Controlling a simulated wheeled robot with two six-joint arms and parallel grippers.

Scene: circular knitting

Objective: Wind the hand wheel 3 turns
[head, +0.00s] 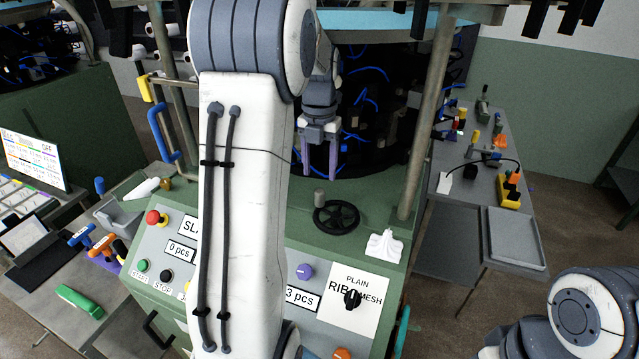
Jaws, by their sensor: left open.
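The hand wheel (336,204) is a small black spoked wheel lying flat on the green top of the knitting machine (388,250). A short grey post stands at its upper left edge. My left gripper (319,172) hangs above and behind the wheel, in front of the dark machine interior. Its two purple-grey fingers point down, apart, with nothing between them. It is not touching the wheel. My left arm's white link covers the middle of the control panel. My right gripper is out of view; only part of my right arm shows at the lower right.
A white cloth-like piece (384,246) lies right of the wheel. A metal post (426,120) rises at the machine's right. The front panel has a red emergency button (153,217) and a black selector knob (352,299). A side table with a grey tray (515,238) stands right.

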